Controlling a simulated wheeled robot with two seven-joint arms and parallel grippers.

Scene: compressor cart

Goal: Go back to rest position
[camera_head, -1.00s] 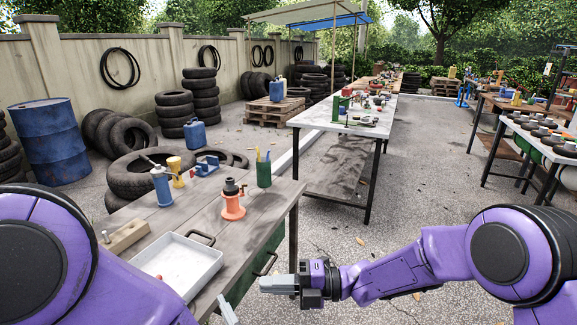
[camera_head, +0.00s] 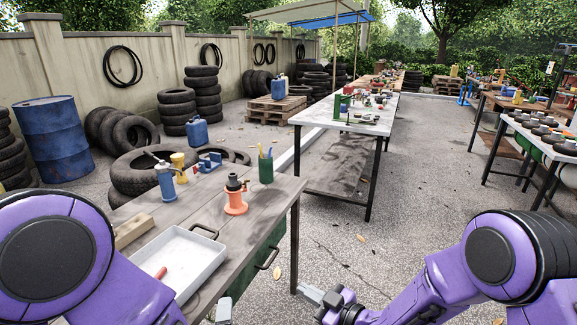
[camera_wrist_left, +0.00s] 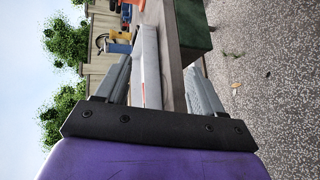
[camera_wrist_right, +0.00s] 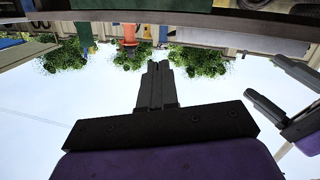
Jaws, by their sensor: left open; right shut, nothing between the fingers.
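My right gripper (camera_head: 312,292) is at the lower middle of the head view, over the paved ground right of the near workbench (camera_head: 185,222). In the right wrist view its fingers (camera_wrist_right: 156,82) are closed together with nothing between them. My left gripper (camera_head: 223,312) barely shows at the bottom edge of the head view, by the bench's front side. In the left wrist view its fingers (camera_wrist_left: 160,82) are spread apart and empty, with the bench and white tray seen beyond them.
The near bench holds a white tray (camera_head: 203,252), an orange jack-like tool (camera_head: 236,203), a blue spray can (camera_head: 166,188) and a green pen cup (camera_head: 266,172). A second table (camera_head: 325,118) stands beyond.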

